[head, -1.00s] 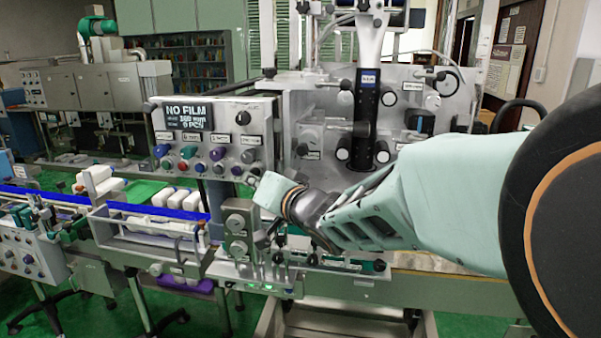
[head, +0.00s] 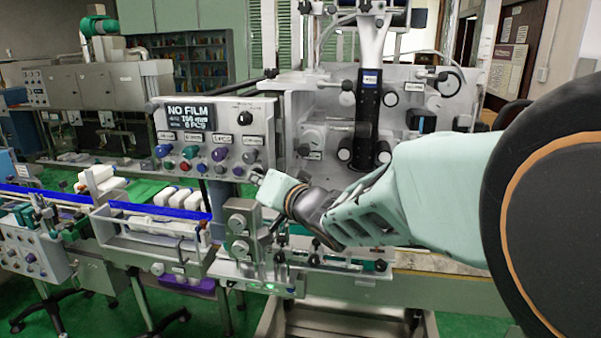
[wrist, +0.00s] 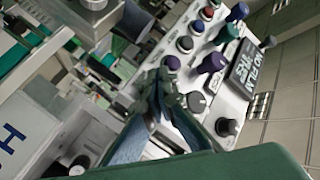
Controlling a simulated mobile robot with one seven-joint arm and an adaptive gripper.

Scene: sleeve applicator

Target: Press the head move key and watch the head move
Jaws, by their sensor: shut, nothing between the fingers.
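The control panel (head: 212,138) carries a "NO FILM" display (head: 188,116) and two rows of coloured knobs and buttons. The labels are too small to read, so I cannot tell which is the head move key. My gripper (head: 259,176) is shut and empty at the panel's lower right corner, by the right end of the bottom button row. In the wrist view, the closed fingertips (wrist: 158,86) lie over the panel face (wrist: 215,100), hiding that end of the row. Whether they touch a button cannot be told. The applicator's dark vertical column (head: 367,125) stands right of the panel.
A grey block with round knobs (head: 238,222) sits just below my gripper. A conveyor with a blue rail (head: 160,210) and white bottles (head: 97,177) lies to the left. A machine plate with several knobs (head: 420,100) stands behind my arm.

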